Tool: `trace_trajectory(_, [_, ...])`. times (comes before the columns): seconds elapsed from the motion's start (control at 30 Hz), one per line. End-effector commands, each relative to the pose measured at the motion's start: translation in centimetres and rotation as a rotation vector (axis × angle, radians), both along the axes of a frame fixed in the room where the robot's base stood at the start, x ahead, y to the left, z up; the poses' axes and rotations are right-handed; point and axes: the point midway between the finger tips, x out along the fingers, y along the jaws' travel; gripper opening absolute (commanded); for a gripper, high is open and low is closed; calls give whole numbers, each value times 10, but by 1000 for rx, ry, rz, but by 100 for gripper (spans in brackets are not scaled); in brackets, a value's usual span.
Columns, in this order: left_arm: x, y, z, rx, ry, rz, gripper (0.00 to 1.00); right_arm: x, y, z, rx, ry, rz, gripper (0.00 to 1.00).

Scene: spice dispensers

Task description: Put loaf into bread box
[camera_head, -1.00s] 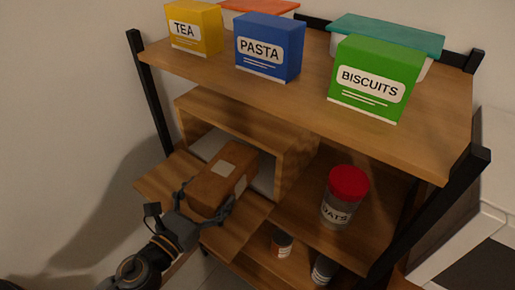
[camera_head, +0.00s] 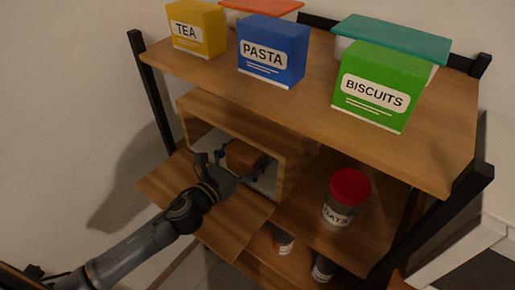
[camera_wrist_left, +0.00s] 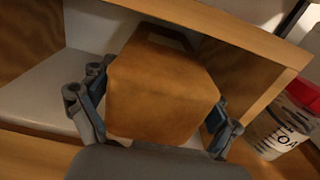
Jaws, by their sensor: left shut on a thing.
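The brown loaf (camera_head: 245,157) is at the mouth of the wooden bread box (camera_head: 285,143), largely inside its opening. My left gripper (camera_head: 236,172) is shut on the loaf, with a finger on each side. In the left wrist view the loaf (camera_wrist_left: 162,92) fills the middle, between the two fingers of the gripper (camera_wrist_left: 160,118), with the box's pale inner floor (camera_wrist_left: 40,92) around it. The box's front flap (camera_head: 222,222) is open, lowered in front. My right gripper is not in view.
A jar of oats with a red lid (camera_head: 346,197) stands right of the bread box. Tea (camera_head: 195,28), pasta (camera_head: 271,50) and biscuits (camera_head: 375,87) boxes stand on the shelf above. Small jars (camera_head: 283,241) sit on the shelf below.

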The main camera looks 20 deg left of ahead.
Motion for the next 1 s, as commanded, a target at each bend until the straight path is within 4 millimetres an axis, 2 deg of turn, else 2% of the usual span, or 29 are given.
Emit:
trace_trajectory(0.03, [13, -4, 4, -1, -7, 1, 42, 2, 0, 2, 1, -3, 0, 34])
trace_trajectory(0.1, [26, -9, 4, -2, -6, 0, 42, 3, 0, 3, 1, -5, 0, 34])
trace_trajectory(0.3, [45, -17, 2, -1, -4, 0, 42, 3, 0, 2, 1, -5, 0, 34])
trace_trajectory(0.47, [46, -17, -9, -1, -2, 0, 42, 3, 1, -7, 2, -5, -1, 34])
trace_trajectory(0.7, [46, -17, -36, -2, -2, 0, 42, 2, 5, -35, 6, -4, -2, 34])
trace_trajectory(1.0, [45, -17, -34, -1, -2, 0, 42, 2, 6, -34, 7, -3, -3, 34])
